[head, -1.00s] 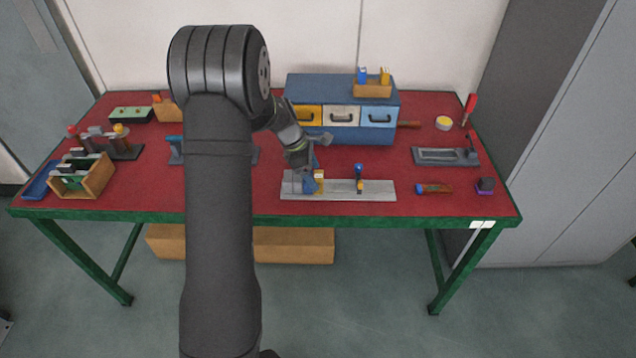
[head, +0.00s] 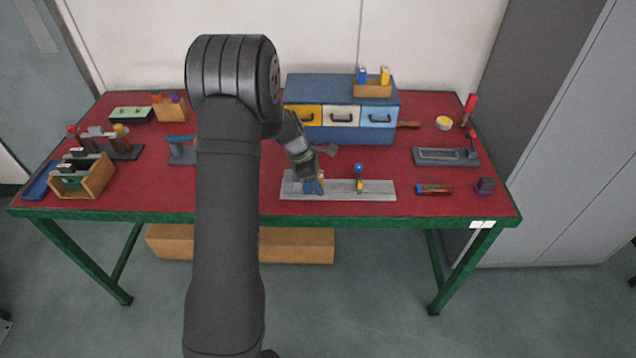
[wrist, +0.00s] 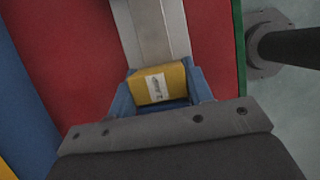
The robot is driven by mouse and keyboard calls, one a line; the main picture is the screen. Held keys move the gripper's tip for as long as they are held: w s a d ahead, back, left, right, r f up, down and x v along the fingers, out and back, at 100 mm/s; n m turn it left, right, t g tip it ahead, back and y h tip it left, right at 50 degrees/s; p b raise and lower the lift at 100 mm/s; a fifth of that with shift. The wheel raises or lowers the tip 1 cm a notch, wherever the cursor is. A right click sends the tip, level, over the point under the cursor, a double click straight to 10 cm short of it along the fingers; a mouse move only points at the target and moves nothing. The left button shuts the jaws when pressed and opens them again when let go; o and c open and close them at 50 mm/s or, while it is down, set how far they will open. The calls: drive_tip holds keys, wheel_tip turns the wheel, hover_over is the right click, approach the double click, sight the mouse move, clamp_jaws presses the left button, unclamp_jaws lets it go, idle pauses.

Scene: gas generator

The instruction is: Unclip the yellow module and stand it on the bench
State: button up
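The yellow module (wrist: 161,83), a small block with a white label, shows in the wrist view at the end of the grey rail plate (head: 385,191). In the head view it is mostly hidden by my gripper (head: 314,187), low over the plate's left part. In the wrist view, my gripper's blue fingers (wrist: 161,97) flank the module, with no clear gap on either side. My gripper looks shut on it. Whether the module is still clipped to the rail cannot be told. A second module with a blue top (head: 359,178) stands farther right on the plate.
A blue drawer cabinet (head: 343,91) stands behind the plate. A grey tray-like fixture (head: 440,156), a small cylinder (head: 434,189) and a dark block (head: 485,185) lie to the right. A wooden rack (head: 95,180) stands at left. Red bench surface (head: 400,215) is bare in front.

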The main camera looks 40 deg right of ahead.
drive_tip(key=c, duration=0.3)
drive_tip(key=shift+d+r, duration=0.15)
drive_tip(key=shift+r, duration=0.6)
idle(0.6)
drive_tip(key=shift+a+f, duration=0.25)
clamp_jaws()
drive_tip(key=shift+d+r, duration=0.1)
drive_tip(key=shift+r, duration=3.5)
